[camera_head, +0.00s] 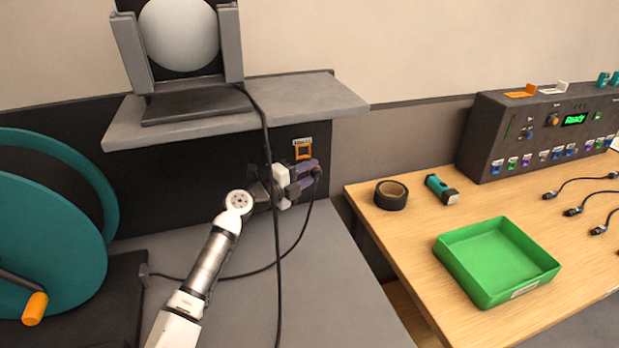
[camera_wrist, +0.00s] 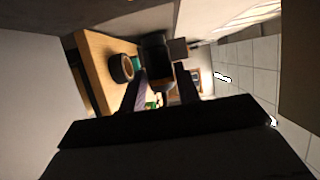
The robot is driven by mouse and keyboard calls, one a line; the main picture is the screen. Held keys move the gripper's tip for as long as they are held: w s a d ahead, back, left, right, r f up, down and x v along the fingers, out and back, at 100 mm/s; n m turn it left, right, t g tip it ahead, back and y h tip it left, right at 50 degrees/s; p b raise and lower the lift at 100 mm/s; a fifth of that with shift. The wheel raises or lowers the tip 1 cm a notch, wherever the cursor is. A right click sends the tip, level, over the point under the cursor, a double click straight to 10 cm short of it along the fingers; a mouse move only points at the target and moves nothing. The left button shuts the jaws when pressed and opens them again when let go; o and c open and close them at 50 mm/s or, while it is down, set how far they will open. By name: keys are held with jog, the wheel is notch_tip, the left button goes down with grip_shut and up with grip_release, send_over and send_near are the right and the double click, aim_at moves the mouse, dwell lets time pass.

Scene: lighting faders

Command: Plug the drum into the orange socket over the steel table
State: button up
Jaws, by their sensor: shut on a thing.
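The teal cable drum (camera_head: 60,225) with an orange crank handle stands at the far left. Its black cable (camera_head: 225,275) runs over the grey steel table (camera_head: 335,285) and up to my gripper (camera_head: 311,174). My gripper is shut on the dark plug (camera_head: 318,172) at the cable's end, above the table; the plug shows between the fingers in the wrist view (camera_wrist: 157,62). The orange socket (camera_head: 303,150) is on the dark wall panel, just above my gripper in the head view. The plug is apart from the socket. The plug's front face is hard to make out.
A shelf (camera_head: 300,100) with a round lamp (camera_head: 180,35) overhangs the socket. A second cable (camera_head: 270,150) hangs from the shelf past my wrist. A wooden table (camera_head: 420,235) at right holds black tape (camera_head: 391,194), a green tray (camera_head: 497,260) and a control desk (camera_head: 540,130).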

jog(key=w+b, duration=0.1)
jog(key=w, duration=0.1)
jog(key=w+a+b, duration=0.1)
jog(key=w+b, duration=0.1)
jog(key=shift+w+a, duration=0.1)
jog(key=shift+a, duration=0.05)
dwell(0.8)
jog(key=shift+w+a, duration=0.3)
jog(key=shift+w, duration=0.55)
dwell(1.1)
jog(key=shift+w+a+r, duration=0.15)
jog(key=shift+w+r, duration=0.05)
dwell(1.1)
jog(key=o, duration=1.1)
jog(key=shift+f, duration=0.1)
jog(key=shift+f, duration=0.1)
